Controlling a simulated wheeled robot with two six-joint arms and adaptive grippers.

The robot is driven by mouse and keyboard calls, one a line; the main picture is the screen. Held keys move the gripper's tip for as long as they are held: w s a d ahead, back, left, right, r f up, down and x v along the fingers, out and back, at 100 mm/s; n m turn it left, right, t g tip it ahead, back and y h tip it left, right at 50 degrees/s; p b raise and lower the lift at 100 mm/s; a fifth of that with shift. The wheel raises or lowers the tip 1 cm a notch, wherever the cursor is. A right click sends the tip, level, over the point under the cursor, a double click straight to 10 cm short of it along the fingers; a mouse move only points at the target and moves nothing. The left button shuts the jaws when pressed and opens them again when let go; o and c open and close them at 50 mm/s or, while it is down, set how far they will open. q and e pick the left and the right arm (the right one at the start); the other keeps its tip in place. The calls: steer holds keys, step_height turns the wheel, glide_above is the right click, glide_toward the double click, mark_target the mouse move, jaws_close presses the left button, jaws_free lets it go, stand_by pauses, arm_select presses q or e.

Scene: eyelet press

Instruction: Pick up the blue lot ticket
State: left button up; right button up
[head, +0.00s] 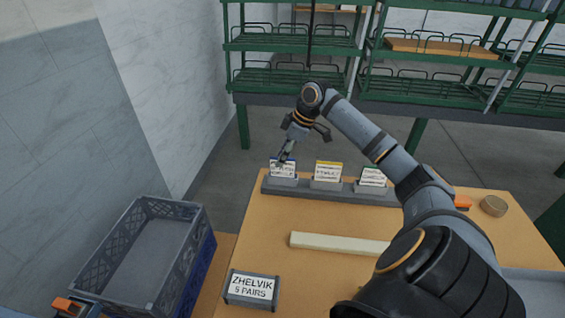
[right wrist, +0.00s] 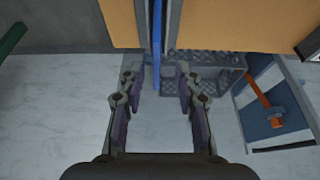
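The blue lot ticket (head: 283,168) is a white card with a blue top edge. It stands in the leftmost place of a long grey holder (head: 348,193) at the table's far edge. My right gripper (head: 283,157) is at the top of this ticket and partly covers it. In the right wrist view the gripper (right wrist: 160,82) is open, and the ticket's blue edge (right wrist: 157,40) runs into the gap between the fingers. Neither finger visibly touches it. A yellow-topped ticket (head: 328,171) and a green-topped ticket (head: 372,177) stand to its right. My left gripper is not in view.
A grey and blue crate (head: 187,255) stands left of the table (head: 240,225). A sign reading "ZHELVIK 5 PAIRS" (head: 251,287) is near the front. A pale bar (head: 335,243) lies mid-table. A round brown object (head: 493,205) is at right. Green racks (head: 290,77) stand behind.

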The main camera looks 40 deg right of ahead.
mark_target(283, 170)
steer(key=x, duration=0.5)
steer(key=shift+w+d+f, duration=0.15)
steer(key=shift+d+f, duration=0.1)
steer(key=shift+f, duration=0.2)
steer(key=shift+r, duration=0.1)
jaws_close()
